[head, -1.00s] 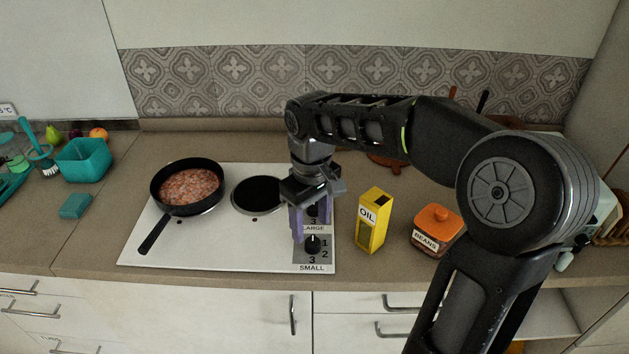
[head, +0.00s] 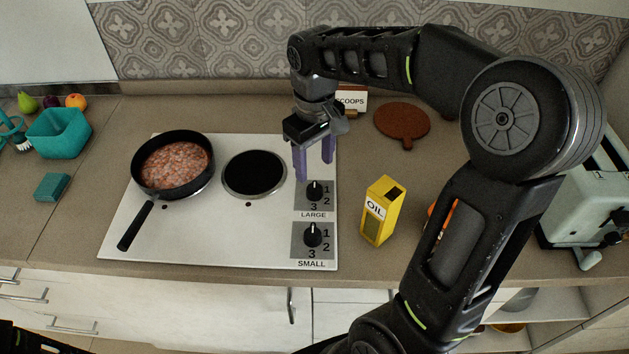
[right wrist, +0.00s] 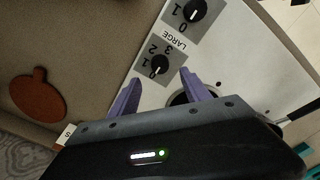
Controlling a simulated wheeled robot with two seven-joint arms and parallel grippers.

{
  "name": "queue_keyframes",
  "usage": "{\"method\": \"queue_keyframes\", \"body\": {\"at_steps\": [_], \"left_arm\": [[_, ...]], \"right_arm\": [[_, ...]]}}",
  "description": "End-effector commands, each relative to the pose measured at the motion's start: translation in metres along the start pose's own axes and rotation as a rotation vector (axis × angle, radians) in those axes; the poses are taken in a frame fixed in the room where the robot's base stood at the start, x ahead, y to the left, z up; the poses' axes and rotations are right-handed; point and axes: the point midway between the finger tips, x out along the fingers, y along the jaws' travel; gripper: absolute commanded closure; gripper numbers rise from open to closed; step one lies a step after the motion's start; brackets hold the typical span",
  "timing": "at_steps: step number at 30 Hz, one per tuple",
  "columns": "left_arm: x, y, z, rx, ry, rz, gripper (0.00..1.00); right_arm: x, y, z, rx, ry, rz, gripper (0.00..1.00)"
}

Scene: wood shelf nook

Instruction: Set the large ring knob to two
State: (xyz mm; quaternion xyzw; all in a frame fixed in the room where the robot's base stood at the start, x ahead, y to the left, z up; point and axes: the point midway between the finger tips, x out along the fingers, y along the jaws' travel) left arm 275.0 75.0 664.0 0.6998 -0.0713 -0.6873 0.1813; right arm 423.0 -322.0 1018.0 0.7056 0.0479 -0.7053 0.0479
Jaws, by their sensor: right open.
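The knob marked LARGE (head: 314,190) is black, on a grey plate at the right of the white hob (head: 235,235). Its white pointer points up, away from the 1, 2 and 3; in the right wrist view the LARGE knob (right wrist: 160,65) points to the 0. The knob marked SMALL (head: 312,235) sits nearer the front edge, its pointer also up. My right gripper (head: 314,166) is open and empty, its purple fingers pointing down just behind and above the LARGE knob, apart from it.
A frying pan (head: 174,165) with minced meat stands on the left ring, its handle toward the front. The right ring (head: 254,173) is bare. A yellow oil carton (head: 378,212) stands right of the knobs. A brown round board (head: 402,123) lies behind it.

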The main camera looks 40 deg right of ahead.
Motion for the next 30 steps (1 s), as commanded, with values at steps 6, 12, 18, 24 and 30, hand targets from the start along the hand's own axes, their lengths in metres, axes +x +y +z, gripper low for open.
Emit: {"method": "queue_keyframes", "body": {"at_steps": [6,12,18,24,30], "left_arm": [[-0.003,0.001,0.0,0.0,-0.001,-0.001,1.0],[-0.006,0.002,0.001,-0.001,-0.002,-0.002,1.0],[-0.007,0.002,0.001,-0.002,-0.002,-0.003,1.0],[-0.007,0.002,0.001,-0.001,-0.002,-0.003,1.0],[-0.007,0.002,0.001,-0.001,-0.002,-0.002,1.0]], "right_arm": [[0.029,0.0,0.001,0.001,-0.005,-0.002,0.44],[0.059,0.0,0.001,0.001,-0.004,-0.001,0.44],[0.072,0.0,0.001,0.0,-0.001,-0.001,0.44],[0.072,0.0,0.001,0.0,0.0,-0.001,0.44],[0.072,0.0,0.001,0.0,0.0,-0.001,0.58]]}}
